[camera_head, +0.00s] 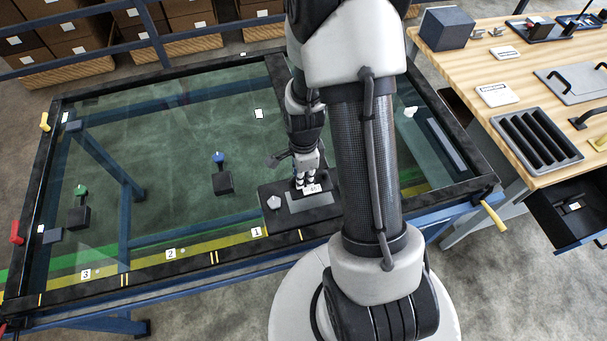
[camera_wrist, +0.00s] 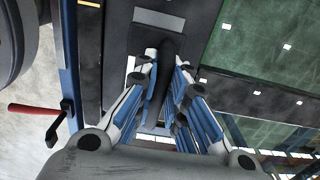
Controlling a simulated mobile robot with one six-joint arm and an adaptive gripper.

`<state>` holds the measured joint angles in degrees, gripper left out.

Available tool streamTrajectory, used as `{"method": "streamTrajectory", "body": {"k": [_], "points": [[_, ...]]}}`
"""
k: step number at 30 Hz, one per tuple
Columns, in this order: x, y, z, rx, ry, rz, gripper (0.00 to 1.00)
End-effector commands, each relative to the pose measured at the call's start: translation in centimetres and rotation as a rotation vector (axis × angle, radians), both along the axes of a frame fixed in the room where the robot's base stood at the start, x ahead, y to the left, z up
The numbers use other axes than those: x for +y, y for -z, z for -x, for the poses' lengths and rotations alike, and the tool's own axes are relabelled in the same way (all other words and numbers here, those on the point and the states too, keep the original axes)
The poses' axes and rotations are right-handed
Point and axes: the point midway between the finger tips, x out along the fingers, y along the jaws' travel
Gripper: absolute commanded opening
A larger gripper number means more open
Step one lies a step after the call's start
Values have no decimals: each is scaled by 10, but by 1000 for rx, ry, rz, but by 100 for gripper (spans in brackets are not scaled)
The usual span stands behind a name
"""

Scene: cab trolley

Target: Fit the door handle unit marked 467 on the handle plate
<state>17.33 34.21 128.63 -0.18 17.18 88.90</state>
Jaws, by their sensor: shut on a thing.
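My gripper (camera_head: 306,180) is over the dark corner panel of the glazed frame, left of my arm's column. In the wrist view its fingers (camera_wrist: 164,66) are shut on a dark bar-shaped handle, which I take as the door handle unit (camera_wrist: 166,52). A white label (camera_head: 312,188) shows by the fingertips in the head view; its number is too small to read surely. A grey plate (camera_head: 311,203), likely the handle plate, lies just below the fingers; it also shows in the wrist view (camera_wrist: 152,38). Whether the unit touches the plate is unclear.
A pale polygonal piece (camera_head: 273,202) lies left of the plate. Blue-topped (camera_head: 219,172) and green-topped (camera_head: 79,207) dark blocks stand on the glass. The wooden bench (camera_head: 470,75) at right holds a ribbed tray (camera_head: 536,138). Yellow (camera_head: 494,215) and red (camera_head: 17,232) levers stick out at the frame edges.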

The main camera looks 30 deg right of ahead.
Motion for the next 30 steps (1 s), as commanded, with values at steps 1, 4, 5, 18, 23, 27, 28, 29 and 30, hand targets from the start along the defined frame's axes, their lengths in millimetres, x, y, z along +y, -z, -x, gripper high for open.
{"method": "streamTrajectory", "body": {"k": [1, 4, 5, 18, 23, 27, 28, 29, 30], "points": [[0, 6, 0, 0, 0, 0, 0], [0, 13, 0, -1, 0, 0, 0], [0, 15, 0, -1, 0, 0, 0], [0, 46, 0, -1, -1, 0, 0], [0, 54, 0, -1, -1, 0, 0], [0, 57, 0, -1, -1, 0, 0], [0, 57, 0, -1, -1, 0, 0], [0, 57, -1, -2, -1, 1, 0], [0, 57, -1, -2, -1, 1, 0]]}}
